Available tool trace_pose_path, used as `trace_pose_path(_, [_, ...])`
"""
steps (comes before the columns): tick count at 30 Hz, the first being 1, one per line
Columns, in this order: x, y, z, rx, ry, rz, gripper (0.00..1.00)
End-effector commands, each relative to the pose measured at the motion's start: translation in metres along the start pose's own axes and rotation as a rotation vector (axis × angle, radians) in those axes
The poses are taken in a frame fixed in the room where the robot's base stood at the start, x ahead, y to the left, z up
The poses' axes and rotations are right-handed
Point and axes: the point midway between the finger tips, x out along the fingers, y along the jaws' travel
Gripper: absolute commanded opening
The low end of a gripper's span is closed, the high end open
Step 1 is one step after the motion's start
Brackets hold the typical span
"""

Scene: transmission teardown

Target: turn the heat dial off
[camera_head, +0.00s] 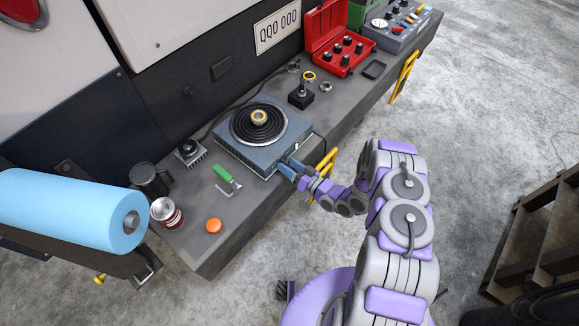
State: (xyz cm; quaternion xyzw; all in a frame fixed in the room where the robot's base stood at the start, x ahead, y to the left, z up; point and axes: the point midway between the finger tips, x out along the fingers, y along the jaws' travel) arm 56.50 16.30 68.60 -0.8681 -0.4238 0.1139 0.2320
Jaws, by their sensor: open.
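A blue-grey hot plate (235,149) with a black spiral coil sits on the grey bench, and a brass-coloured ring part (259,117) rests on the middle of its coil. My gripper (286,169) reaches from the right to the front right side of the hot plate. Its blue fingers are open at the front face, close to or touching it. The heat dial itself cannot be made out; the fingers cover that part of the front face.
A red case (327,30) lies behind right. Yellow brackets (403,75) jut from the bench (352,113).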

Motion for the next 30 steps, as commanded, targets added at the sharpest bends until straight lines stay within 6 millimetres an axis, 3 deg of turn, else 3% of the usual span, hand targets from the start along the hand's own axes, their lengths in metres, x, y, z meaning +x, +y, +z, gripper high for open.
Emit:
trace_pose_path(7, [0.0004,0.0000,-0.0001,0.000,0.000,0.000,0.60])
trace_pose_path(24, [0.0002,0.0008,-0.0001,0.000,0.000,0.002,0.05])
trace_pose_path(30, [0.0001,0.0011,-0.0005,-0.012,0.000,0.003,0.04])
